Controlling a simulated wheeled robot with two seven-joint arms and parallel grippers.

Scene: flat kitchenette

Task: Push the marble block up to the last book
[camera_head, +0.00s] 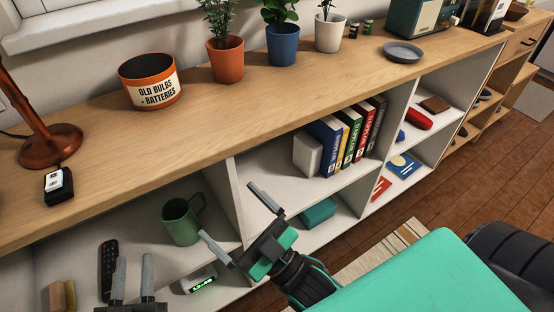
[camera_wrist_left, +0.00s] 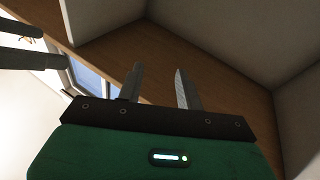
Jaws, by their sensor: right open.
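The pale marble block (camera_head: 307,155) stands upright at the left end of the book row on the upper shelf. It is just left of the blue book (camera_head: 325,146); I cannot tell if they touch. Yellow, green, red and grey books (camera_head: 372,125) stand to the right. My right gripper (camera_head: 240,217) is open and empty, in front of the shelf divider, left of and below the block. My left gripper (camera_head: 134,260) is low at the left with its fingers apart and nothing between them; its fingers also show in the left wrist view (camera_wrist_left: 158,80).
A teal box (camera_head: 318,212) lies below the book shelf. The shelf left of the block is clear; a white divider (camera_head: 229,190) bounds it.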

